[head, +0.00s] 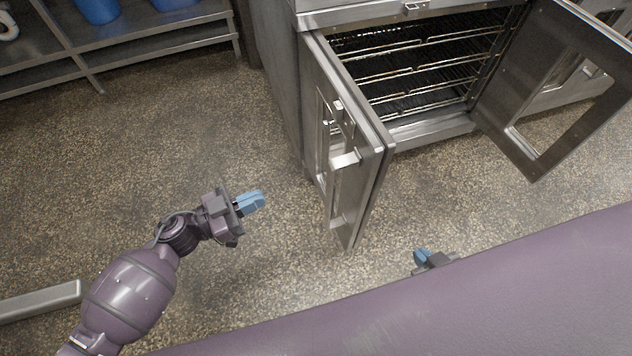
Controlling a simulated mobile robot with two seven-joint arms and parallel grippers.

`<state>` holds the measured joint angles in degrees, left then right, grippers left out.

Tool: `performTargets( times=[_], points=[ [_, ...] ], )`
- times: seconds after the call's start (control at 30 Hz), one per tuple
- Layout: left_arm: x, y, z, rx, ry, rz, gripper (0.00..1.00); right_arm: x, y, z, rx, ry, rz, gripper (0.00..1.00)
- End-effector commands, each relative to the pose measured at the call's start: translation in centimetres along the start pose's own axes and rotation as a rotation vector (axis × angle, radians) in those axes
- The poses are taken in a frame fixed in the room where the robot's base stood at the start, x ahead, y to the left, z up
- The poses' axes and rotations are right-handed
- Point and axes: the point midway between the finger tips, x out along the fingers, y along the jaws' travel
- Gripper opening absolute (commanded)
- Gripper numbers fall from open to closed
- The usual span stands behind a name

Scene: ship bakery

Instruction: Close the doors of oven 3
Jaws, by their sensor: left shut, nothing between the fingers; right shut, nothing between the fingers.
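The oven (430,125) stands at the top right with both doors open and its wire racks showing. Its left door (377,190) swings out toward me, with a handle (346,160) on its outer left face. Its right door (515,135) is swung out to the right. My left gripper (262,199) is shut and empty over the floor, left of the left door and apart from it. My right gripper (422,254) is shut and empty below and right of the left door, partly hidden by my purple body. No oven number is readable.
A metal shelf (150,35) with blue containers (98,10) stands at the upper left. A grey metal bar (40,302) lies at the lower left. Speckled floor (200,125) is clear between the shelf and the oven.

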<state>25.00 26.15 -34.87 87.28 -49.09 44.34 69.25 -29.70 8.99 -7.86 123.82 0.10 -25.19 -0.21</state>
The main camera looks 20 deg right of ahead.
Motion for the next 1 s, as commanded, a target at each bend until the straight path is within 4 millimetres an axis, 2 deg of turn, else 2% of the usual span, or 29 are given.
performTargets(
  times=[0.2,0.37,0.8,1.0],
  points=[
    [0.2,-0.2,0.4,-0.017,-0.049,0.096,0.00,0.0,0.0,0.2,0.004,0.002,-0.001,0.00],
    [1.8,0.1,0.6,-0.022,-0.046,0.097,0.00,0.1,-0.1,0.4,0.003,-0.002,-0.002,0.00],
    [9.4,0.8,1.1,-0.022,-0.045,0.093,0.00,0.6,-0.1,1.5,0.000,-0.020,-0.004,0.00],
    [12.2,1.1,1.2,-0.022,-0.045,0.093,0.00,0.8,-0.1,2.2,-0.001,-0.033,-0.005,0.00]
  ],
)
